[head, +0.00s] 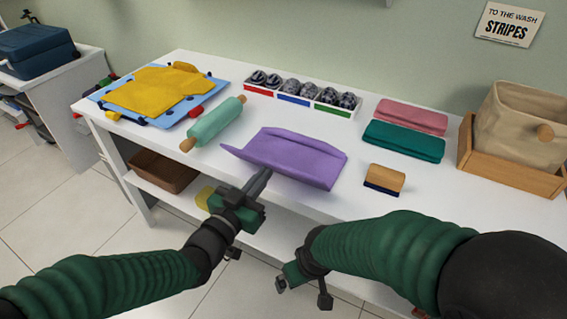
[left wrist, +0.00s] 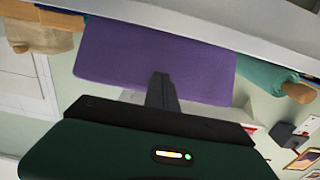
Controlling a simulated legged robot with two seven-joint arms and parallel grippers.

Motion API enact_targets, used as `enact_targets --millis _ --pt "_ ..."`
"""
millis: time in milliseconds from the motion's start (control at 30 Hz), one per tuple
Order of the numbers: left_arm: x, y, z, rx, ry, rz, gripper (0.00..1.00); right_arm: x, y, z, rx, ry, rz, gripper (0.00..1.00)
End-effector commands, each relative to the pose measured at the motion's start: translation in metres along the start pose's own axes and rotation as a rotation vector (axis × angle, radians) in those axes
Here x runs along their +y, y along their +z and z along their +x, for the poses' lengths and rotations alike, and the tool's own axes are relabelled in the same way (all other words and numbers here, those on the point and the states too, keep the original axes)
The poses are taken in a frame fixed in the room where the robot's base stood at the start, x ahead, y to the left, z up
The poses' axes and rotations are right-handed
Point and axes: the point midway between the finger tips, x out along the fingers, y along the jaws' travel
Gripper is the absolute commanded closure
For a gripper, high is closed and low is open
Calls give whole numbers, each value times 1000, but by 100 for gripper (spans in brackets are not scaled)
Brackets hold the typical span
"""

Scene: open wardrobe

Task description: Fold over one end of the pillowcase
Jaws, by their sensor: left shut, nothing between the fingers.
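The purple pillowcase (head: 290,155) lies near the front edge of the white table. Its left corner sticks out in a thin raised flap, and its near side shows a thicker edge. My left gripper (head: 264,174) is shut and empty, its fingertips at the pillowcase's near edge; I cannot tell whether they touch it. In the left wrist view the pillowcase (left wrist: 155,60) spreads behind the shut fingers (left wrist: 161,80). My right gripper (head: 300,275) hangs low in front of the table, away from the pillowcase, its fingers not clearly shown.
A teal rolling pin (head: 216,122) lies left of the pillowcase, and a wooden-backed brush (head: 385,179) lies right. Behind are a divided sock tray (head: 303,97) and folded pink (head: 412,116) and green (head: 403,141) cloths. A yellow garment (head: 155,88) and a fabric bin (head: 515,115) occupy the ends.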

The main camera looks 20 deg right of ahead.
Motion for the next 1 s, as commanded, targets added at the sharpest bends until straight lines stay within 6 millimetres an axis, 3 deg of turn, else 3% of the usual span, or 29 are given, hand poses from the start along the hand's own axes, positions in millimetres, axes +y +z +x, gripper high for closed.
enact_targets --millis 600,1000 --pt "0 -25 27 1 0 0 100 0 -4 -15 0 0 0 0" --pt "0 -31 46 1 0 0 100 0 -4 -17 0 0 0 0"
